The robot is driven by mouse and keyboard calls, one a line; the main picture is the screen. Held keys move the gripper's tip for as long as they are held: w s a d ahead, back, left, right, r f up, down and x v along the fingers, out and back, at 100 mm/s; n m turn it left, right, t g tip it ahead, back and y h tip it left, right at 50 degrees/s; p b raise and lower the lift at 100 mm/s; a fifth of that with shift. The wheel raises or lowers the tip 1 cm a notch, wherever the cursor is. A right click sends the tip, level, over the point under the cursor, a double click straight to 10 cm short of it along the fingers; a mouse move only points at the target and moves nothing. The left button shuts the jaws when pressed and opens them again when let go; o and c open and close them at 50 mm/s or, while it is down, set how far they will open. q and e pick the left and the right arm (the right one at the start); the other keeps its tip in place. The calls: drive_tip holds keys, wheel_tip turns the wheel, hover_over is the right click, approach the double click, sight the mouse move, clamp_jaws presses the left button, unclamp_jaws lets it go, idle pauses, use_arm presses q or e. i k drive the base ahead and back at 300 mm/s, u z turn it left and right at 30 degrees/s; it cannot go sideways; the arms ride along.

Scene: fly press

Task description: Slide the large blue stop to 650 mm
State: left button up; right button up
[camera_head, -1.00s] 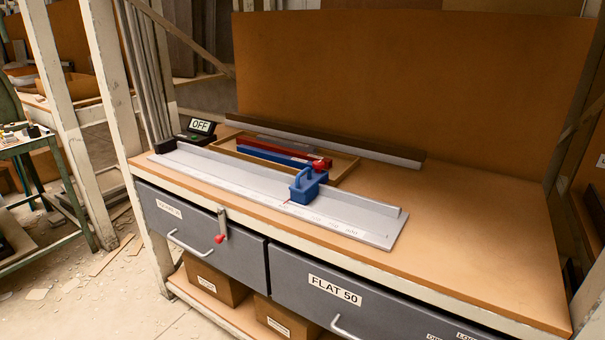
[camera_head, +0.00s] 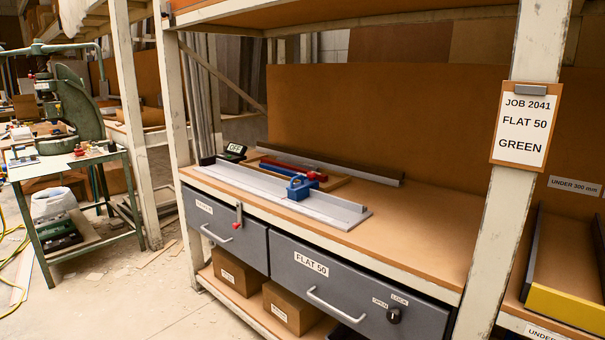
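The large blue stop (camera_head: 301,187) sits on the grey measuring rail (camera_head: 262,183) on the bench, right of the rail's middle. It has a loop handle on top. A red part shows just behind it. The scale marks along the rail's front are too small to read here, so I cannot tell which millimetre mark the stop is at. Neither of my grippers is in view, and nothing touches the stop.
The wooden bench top (camera_head: 430,207) is clear right of the rail. A small display reading OFF (camera_head: 235,149) stands at the rail's left end. A post with a JOB 2041 FLAT 50 GREEN card (camera_head: 525,124) rises at right. Drawers (camera_head: 345,290) are below; a green press (camera_head: 75,105) stands left.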

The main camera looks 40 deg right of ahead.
sight(297, 192)
drive_tip(key=z, duration=0.8)
drive_tip(key=i, duration=0.75)
drive_tip(key=z, duration=0.6)
